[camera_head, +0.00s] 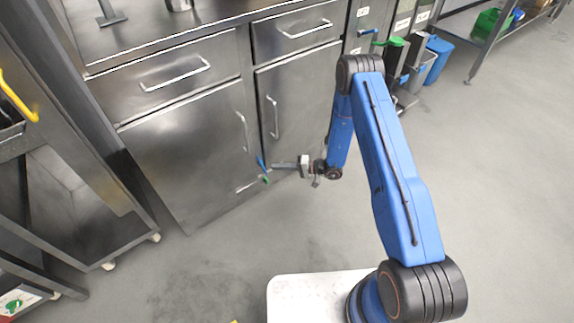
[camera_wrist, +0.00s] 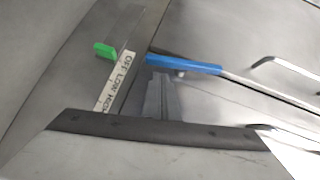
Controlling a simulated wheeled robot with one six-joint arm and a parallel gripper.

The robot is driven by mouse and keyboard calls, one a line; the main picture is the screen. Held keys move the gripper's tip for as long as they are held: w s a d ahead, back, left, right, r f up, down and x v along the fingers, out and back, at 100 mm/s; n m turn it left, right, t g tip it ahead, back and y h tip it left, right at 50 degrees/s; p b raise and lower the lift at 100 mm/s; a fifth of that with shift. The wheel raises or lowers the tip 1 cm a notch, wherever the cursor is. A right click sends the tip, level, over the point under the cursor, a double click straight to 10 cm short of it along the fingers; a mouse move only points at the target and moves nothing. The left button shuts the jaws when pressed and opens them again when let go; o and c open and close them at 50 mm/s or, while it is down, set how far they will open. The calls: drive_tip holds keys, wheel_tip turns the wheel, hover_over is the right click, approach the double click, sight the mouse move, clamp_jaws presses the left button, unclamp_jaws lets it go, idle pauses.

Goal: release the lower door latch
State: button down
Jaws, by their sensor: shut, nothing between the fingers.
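My gripper (camera_head: 274,165) is low in front of the steel cabinet doors, its fingers pointing left. In the wrist view the grey fingers (camera_wrist: 160,93) are together with nothing held. A blue-handled metal rod (camera_wrist: 185,66) lies just right of the fingertips in that view. A green tab (camera_wrist: 105,49) stands to their left, beside a white label strip (camera_wrist: 115,82) reading OFF, LOW and a third word. Small blue (camera_head: 261,162) and green (camera_head: 266,179) parts show by the fingertips in the head view. I cannot tell which part is the lower door latch, or whether the gripper touches it.
The steel cabinet (camera_head: 190,150) has drawers and doors with bar handles. A dark trolley (camera_head: 75,205) stands at the left. Labelled units with blue (camera_head: 368,31) and green (camera_head: 396,42) levers and a blue bin (camera_head: 437,60) are behind my arm. The grey floor (camera_head: 500,170) at right is clear.

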drive_tip(key=shift+s+a+f, duration=0.25)
drive_tip(key=shift+s+a, duration=0.3)
drive_tip(key=shift+a, duration=0.3)
drive_tip(key=shift+s+a+f+m+y, duration=0.4)
drive_tip(key=shift+s+a+f+y, duration=0.15)
drive_tip(key=shift+s+a, duration=0.1)
approach(266, 173)
drive_tip(key=w+d, duration=0.2)
drive_tip(key=d, duration=0.4)
drive_tip(key=shift+w+d, duration=0.2)
drive_tip(key=shift+d, duration=0.15)
